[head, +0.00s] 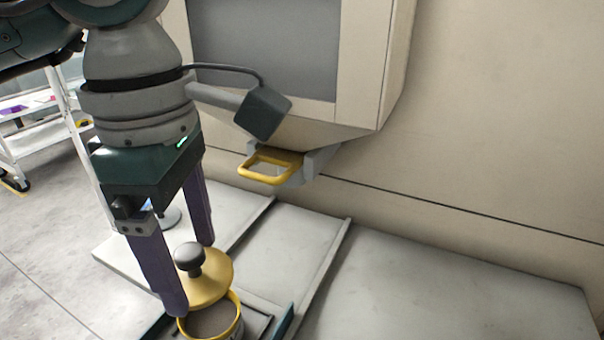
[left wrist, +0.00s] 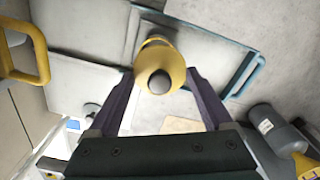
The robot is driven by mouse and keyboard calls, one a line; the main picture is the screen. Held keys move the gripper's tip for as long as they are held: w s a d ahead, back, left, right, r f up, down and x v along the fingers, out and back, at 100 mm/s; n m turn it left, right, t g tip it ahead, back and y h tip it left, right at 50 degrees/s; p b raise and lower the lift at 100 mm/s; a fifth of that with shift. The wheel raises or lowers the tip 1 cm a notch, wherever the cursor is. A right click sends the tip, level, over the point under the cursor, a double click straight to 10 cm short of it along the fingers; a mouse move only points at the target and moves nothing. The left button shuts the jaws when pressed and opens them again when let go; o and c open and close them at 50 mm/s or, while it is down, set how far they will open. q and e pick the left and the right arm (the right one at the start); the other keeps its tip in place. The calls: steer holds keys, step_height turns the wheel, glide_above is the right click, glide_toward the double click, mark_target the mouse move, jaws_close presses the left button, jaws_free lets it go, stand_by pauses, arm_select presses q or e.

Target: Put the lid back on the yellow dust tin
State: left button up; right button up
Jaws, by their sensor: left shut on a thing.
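The lid (head: 212,287) is a yellow disc with a dark grey round knob (head: 189,257). My left gripper (head: 190,274) is shut on it, with one purple finger on each side of its rim. The open yellow dust tin (head: 239,315) stands just below, at the bottom of the head view. The lid is held above and partly behind the tin's mouth, and part of the grey inside shows. In the left wrist view the lid (left wrist: 174,63) sits between the fingertips and hides most of the tin (left wrist: 153,40). My right gripper is in neither view.
The tin stands on a tray with a teal edge (head: 287,321), on a pale bench (head: 440,285). A cabinet with a yellow handle (head: 262,177) overhangs behind. The bench to the right is clear. A grey cylinder (left wrist: 275,132) shows in the left wrist view.

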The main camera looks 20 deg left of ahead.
arm_select(q)
steer(key=shift+w+r, duration=0.15)
steer(key=shift+w+a+f+b, duration=0.1)
steer(key=shift+a+f+b, duration=0.1)
steer(key=shift+f+b, duration=0.35)
steer(key=shift+f, duration=0.35)
step_height(320, 180, down, 4)
steer(key=b, duration=0.4)
steer(key=shift+f, duration=0.25)
stand_by(0.6)
steer(key=shift+f+b, duration=0.15)
steer(key=shift+b, duration=0.45)
stand_by(0.5)
stand_by(0.3)
